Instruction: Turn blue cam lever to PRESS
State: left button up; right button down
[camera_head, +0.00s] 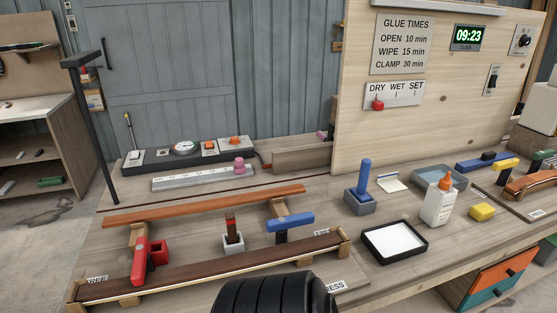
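A blue lever (290,222) with a long bar handle sits on a dark post at the right end of the wooden stringer jig. Its bar lies roughly level, slanting slightly up to the right. A small tag (322,233) beside it is too small to read. A white label (334,287) ending in "RESS" lies at the front, partly hidden by a black ribbed part in front of it. Another label (96,281) at the front left is partly covered. A red lever (140,261) stands at the left end of the jig. Neither of my grippers shows.
A small white cup (233,243) stands between. To the right are an upright blue handle (364,173), a black-rimmed tray (395,242) and a glue bottle (439,205).

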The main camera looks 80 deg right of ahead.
aim_at(282, 224)
jog(key=z, duration=2.75)
jog(key=l+z, duration=0.2)
jog(key=z, duration=0.15)
jog(key=l+z, duration=0.15)
jog(key=z, duration=0.25)
jog(key=i, duration=0.05)
